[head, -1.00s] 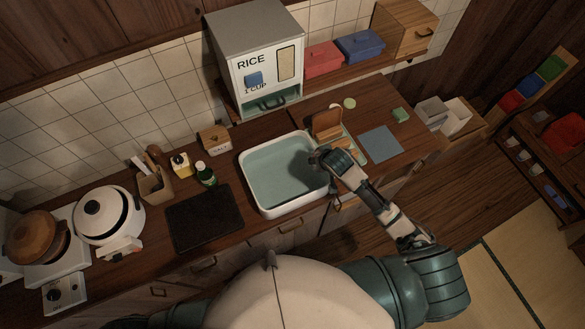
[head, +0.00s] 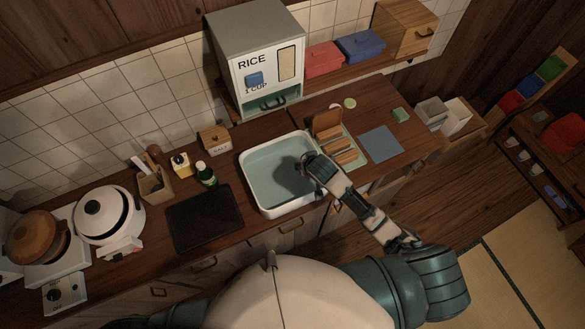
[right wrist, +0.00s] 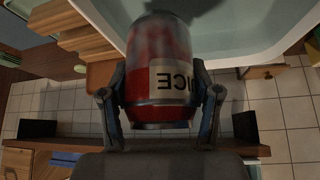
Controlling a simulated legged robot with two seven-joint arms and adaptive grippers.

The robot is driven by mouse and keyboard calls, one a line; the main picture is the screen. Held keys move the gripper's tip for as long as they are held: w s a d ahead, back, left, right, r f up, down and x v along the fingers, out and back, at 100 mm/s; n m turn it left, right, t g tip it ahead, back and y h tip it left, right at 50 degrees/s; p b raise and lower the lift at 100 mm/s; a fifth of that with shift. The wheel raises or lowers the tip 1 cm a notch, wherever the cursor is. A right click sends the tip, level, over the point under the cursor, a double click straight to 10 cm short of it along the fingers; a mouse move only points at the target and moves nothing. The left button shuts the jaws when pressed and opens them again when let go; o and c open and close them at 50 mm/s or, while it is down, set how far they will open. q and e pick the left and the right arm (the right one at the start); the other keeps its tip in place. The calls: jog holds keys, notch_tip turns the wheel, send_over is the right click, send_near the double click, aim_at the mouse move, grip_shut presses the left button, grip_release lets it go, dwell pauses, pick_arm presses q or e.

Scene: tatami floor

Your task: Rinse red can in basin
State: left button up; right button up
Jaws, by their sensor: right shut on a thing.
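The red can (right wrist: 160,75) fills the middle of the right wrist view, with a pale label reading "JUICE" in part, upside down. My right gripper (right wrist: 160,100) is shut on it, one finger on each side. In the head view my right gripper (head: 308,163) is over the right part of the white basin (head: 252,190), which holds pale greenish water (head: 275,170). The can is hidden by the gripper and hard to make out there. The basin rim also shows in the right wrist view (right wrist: 255,50). My left gripper is not in view.
A rice dispenser (head: 240,70) stands behind the basin. A dark board (head: 204,220) and a green bottle (head: 206,175) are to its left. A rack with wooden pieces (head: 340,150) and a blue-grey mat (head: 380,142) are to its right.

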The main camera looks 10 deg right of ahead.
jog(key=shift+d, duration=0.15)
jog(key=d, duration=0.2)
jog(key=w+d, duration=0.1)
jog(key=d, duration=0.2)
dwell(0.4)
jog(key=shift+a, duration=0.1)
jog(key=shift+s+a, duration=0.2)
jog(key=shift+a, duration=1.05)
jog(key=shift+r, duration=5.75)
jog(key=shift+r, duration=2)
